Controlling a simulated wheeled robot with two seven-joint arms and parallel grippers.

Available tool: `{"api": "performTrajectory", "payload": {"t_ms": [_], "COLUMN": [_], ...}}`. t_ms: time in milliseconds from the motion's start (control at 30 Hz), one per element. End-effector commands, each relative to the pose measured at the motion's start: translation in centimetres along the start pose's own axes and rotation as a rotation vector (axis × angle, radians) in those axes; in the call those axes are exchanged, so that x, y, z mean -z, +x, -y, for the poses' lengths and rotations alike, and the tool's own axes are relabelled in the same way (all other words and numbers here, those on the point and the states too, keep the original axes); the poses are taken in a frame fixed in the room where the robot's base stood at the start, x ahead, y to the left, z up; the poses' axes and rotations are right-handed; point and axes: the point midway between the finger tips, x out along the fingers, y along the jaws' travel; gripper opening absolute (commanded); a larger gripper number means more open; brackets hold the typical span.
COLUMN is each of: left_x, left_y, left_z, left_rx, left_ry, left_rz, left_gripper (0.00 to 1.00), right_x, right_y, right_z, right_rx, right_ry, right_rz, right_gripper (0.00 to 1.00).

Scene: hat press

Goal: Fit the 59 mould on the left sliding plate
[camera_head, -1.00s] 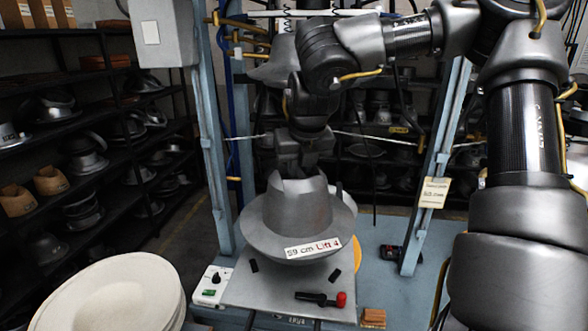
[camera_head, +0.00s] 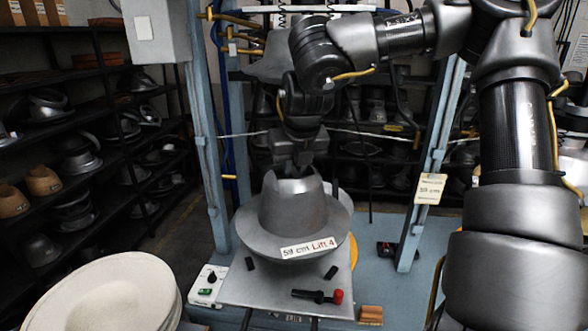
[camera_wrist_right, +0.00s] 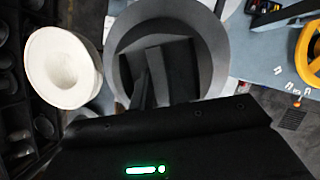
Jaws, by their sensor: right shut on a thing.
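The grey 59 mould (camera_head: 293,218), hat-shaped with a label reading "59 cm Lift 4", is held level by its crown, brim down, over the left sliding plate (camera_head: 262,291). I cannot tell whether its underside touches the plate. My right gripper (camera_head: 298,168) comes down from above and is shut on the crown's top edge. In the right wrist view the mould's brim (camera_wrist_right: 219,45) surrounds the dark fingers. Two small black blocks stand on the plate in front of the brim. My left gripper is not in view.
A red-tipped black handle (camera_head: 318,296) lies at the plate's front right. A control box (camera_head: 207,285) sits at its left. Pale hat bodies (camera_head: 118,290) are stacked at lower left. Blue press posts (camera_head: 207,150) stand on both sides. Dark shelves with moulds line the left wall.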

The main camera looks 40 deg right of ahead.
Motion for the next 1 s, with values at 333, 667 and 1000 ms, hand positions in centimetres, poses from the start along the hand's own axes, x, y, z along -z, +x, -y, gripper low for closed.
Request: {"api": "performTrajectory", "payload": {"t_ms": [333,667,1000], "left_x": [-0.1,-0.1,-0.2], "left_y": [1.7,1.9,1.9], "left_z": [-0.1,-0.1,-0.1], "left_rx": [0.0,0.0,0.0], "left_ry": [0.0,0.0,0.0], "left_rz": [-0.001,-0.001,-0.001], "left_gripper": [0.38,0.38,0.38], "right_x": [0.6,0.7,0.7], "right_y": [1.5,1.7,1.7], "right_z": [-0.1,-0.1,-0.1], "right_rx": [-0.002,-0.002,-0.002], "right_ry": [0.001,0.001,0.001], "right_rz": [0.004,0.004,0.004], "right_gripper": [0.0,0.0,0.0]}}
